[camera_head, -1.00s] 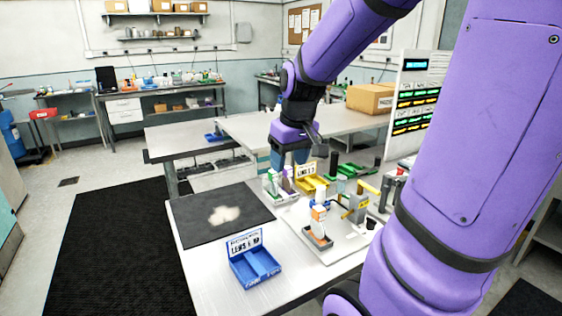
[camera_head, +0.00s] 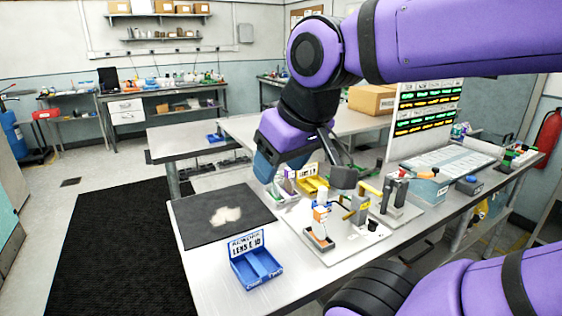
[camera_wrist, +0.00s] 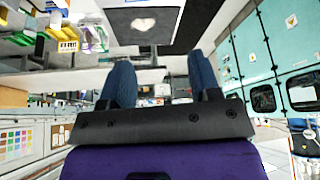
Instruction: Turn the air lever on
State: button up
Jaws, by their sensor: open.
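My gripper (camera_head: 267,168) hangs above the far left part of the bench fixture in the head view, its blue fingers angled down. In the wrist view its two blue fingers (camera_wrist: 161,70) stand apart with nothing between them. A yellow lever-like bar (camera_head: 370,188) shows at the right of the fixture in the head view, right of my gripper and apart from it. I cannot tell whether it is the air lever, or its on or off position. Part of the fixture is hidden behind my wrist.
A blue labelled tray (camera_head: 257,268) stands at the bench's front. A black mat (camera_head: 200,232) with a pale patch lies at the left. An orange-and-white part (camera_head: 319,222) stands on the light base plate. A sign board (camera_head: 427,105) rises behind. Upright black-topped posts (camera_head: 393,190) stand at the right.

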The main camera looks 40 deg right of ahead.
aim_at(363, 186)
jog(key=z, duration=1.55)
